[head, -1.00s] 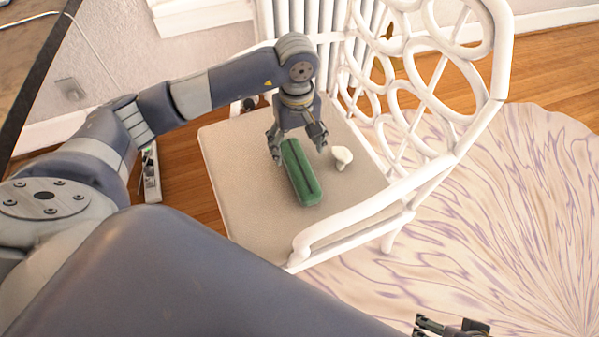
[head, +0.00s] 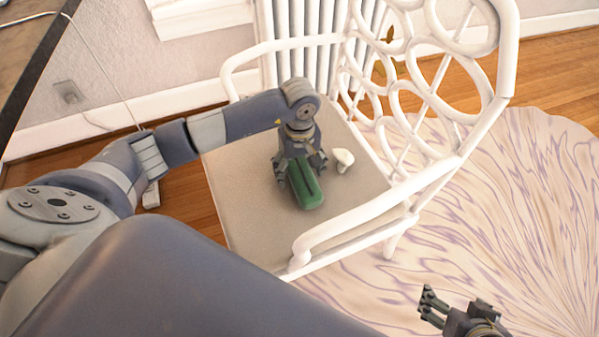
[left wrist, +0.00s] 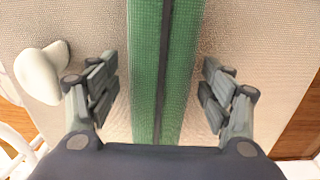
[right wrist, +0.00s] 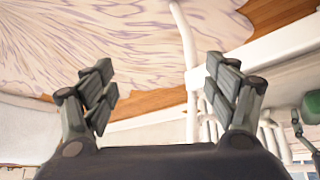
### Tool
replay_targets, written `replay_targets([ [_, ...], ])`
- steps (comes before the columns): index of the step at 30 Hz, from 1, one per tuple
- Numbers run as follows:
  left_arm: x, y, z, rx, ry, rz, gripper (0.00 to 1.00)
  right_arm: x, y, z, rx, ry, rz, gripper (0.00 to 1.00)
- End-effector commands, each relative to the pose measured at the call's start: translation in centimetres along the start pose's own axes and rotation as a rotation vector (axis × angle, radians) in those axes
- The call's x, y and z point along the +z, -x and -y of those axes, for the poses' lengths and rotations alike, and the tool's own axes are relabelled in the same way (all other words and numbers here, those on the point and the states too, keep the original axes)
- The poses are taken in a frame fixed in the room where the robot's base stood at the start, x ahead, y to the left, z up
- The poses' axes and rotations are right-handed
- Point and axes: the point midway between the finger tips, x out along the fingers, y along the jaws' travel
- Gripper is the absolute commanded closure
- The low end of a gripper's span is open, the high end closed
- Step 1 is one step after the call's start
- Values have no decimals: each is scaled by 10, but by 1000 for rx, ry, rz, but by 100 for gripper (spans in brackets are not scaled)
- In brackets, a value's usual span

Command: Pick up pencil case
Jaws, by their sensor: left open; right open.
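The green pencil case (head: 305,190) with a dark lengthwise stripe lies on the seat of a white chair. My left gripper (head: 299,172) is low over its far part, pointing down, with its fingers on both sides of the case. In the left wrist view the pencil case (left wrist: 165,70) runs between the open fingers of my left gripper (left wrist: 160,90), with a gap on each side. My right gripper (head: 432,306) is open and empty at the lower right of the head view, away from the chair. Its open fingers also show in the right wrist view (right wrist: 165,90).
A small white object (head: 342,160) lies on the seat (head: 250,205) just right of the case; it also shows in the left wrist view (left wrist: 40,75). The white chair's armrest (head: 350,228) and openwork back (head: 440,90) border the seat. A patterned rug (head: 500,220) covers the floor at right.

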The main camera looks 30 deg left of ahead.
Motion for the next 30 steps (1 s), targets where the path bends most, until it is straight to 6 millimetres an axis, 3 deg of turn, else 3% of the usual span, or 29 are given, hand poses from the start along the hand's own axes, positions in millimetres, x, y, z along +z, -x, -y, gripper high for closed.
replay_targets([
  [3, 0, 0, 0, 0, 0, 0, 27, 0, 0, 0, 0, 0, 1, 21],
  [4, 0, 0, 0, 0, 0, 0, 31, 0, 0, 0, 0, 0, 1, 21],
  [10, 0, 0, 0, 0, 0, 0, 77, 0, 0, 0, 0, 0, 2, 21],
  [11, 0, 0, 0, 0, 0, 0, 79, 0, 0, 0, 0, 0, 2, 21],
  [22, -1, 7, 0, 1, -1, -2, 78, 3, 2, 0, 1, 0, 19, 21],
  [30, -1, 52, -1, 3, -2, -4, 78, 55, 20, -6, 12, -8, 248, 21],
])
